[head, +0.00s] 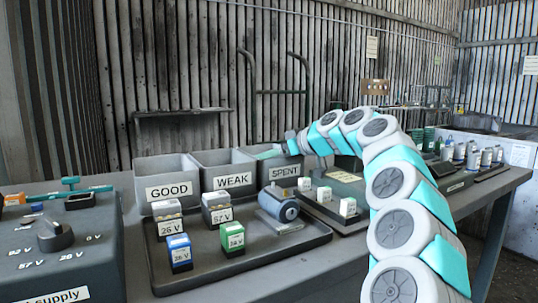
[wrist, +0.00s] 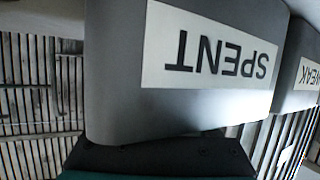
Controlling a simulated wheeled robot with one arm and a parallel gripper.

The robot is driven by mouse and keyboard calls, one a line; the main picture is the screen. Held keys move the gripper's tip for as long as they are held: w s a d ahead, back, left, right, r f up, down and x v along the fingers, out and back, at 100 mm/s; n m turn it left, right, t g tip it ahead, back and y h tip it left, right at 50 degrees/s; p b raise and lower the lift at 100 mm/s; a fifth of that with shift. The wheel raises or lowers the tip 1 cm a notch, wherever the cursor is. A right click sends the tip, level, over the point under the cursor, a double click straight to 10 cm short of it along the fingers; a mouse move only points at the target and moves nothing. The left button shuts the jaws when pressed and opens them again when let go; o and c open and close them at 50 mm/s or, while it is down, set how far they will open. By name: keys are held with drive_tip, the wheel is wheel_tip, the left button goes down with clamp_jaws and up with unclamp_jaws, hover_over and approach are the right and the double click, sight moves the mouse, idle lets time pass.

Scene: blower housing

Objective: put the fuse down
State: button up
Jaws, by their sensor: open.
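My gripper (head: 268,154) is at the far end of my bent arm, by the top edge of the SPENT bin (head: 282,171), on the side towards the WEAK bin (head: 233,181). It is small there, and no fuse shows between its fingers. The wrist view shows the front of the SPENT bin (wrist: 185,110) upside down and very close, with a dark part of my gripper at the bottom edge. I cannot pick out the fuse for sure in either view; the inside of the SPENT bin is hidden.
The GOOD bin (head: 169,191) stands at the left. A dark tray (head: 250,257) before the bins holds several labelled blocks and a blue-grey cylindrical device (head: 278,204). A smaller tray to the right holds small white blocks (head: 347,207). A supply box (head: 60,270) fills the left front.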

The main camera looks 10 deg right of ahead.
drive_tip(key=shift+f, duration=0.9)
drive_tip(key=shift+r+p, duration=0.25)
drive_tip(key=shift+p, duration=0.15)
drive_tip(key=r+b+v, duration=0.1)
drive_tip(key=v, duration=1.1)
drive_tip(key=shift+r, duration=0.4)
